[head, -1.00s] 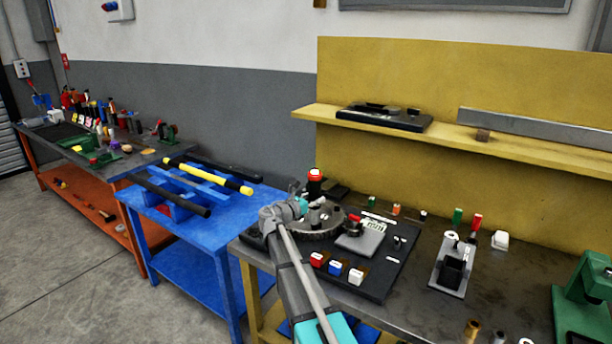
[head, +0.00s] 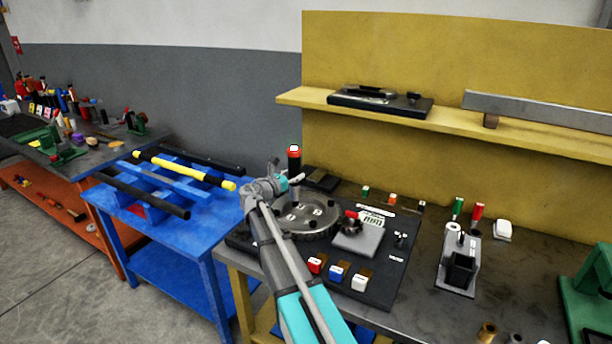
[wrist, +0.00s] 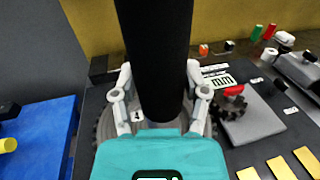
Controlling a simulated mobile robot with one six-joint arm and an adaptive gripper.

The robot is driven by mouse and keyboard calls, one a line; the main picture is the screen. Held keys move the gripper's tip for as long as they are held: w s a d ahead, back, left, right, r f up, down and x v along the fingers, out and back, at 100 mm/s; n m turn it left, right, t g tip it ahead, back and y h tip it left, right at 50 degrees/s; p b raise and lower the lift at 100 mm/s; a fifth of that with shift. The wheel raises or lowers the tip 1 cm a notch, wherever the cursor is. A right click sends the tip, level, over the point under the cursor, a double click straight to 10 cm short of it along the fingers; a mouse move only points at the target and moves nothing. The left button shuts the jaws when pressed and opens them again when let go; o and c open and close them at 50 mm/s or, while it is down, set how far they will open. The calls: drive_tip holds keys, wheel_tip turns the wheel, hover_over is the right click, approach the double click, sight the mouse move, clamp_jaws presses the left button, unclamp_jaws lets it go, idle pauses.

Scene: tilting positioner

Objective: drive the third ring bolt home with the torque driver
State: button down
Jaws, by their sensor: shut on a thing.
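My gripper (wrist: 160,100) is shut on the torque driver (wrist: 155,45), a thick black cylinder standing upright between the fingers. In the head view the driver (head: 294,163) shows a red band and a pale top, just beyond my gripper (head: 287,182). Below is the grey toothed ring (head: 300,234) on the positioner, with small dark upright bolts on top, one being this post (head: 326,197). In the wrist view the driver and my gripper hide most of the ring (wrist: 104,128); a label 4 shows beside the left finger. The driver's lower tip and any contact with a bolt are hidden.
The black base plate (head: 385,275) carries a grey block (head: 358,240) with a dark gear and red cap, plus red, blue and white blocks in front. A grey fixture (head: 457,272) stands right. A blue rack table (head: 190,235) is left; a yellow shelf (head: 450,122) is behind.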

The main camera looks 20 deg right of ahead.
drive_tip(key=shift+w+a, duration=0.15)
drive_tip(key=shift+a, duration=0.1)
drive_tip(key=s+d+m+g+h, duration=0.1)
drive_tip(key=s+d+m+g, duration=0.1)
drive_tip(key=s+d, duration=0.3)
drive_tip(key=shift+s+r+g+p, duration=0.35)
drive_tip(key=shift+r+g+p, duration=0.1)
drive_tip(key=shift+g, duration=0.25)
drive_tip(key=shift+f, duration=0.1)
drive_tip(key=shift+f+b, duration=2.65)
drive_tip(key=shift+b, duration=0.15)
drive_tip(key=shift+s+f+b, duration=0.1)
drive_tip(key=shift+f+b, duration=0.55)
idle(2.0)
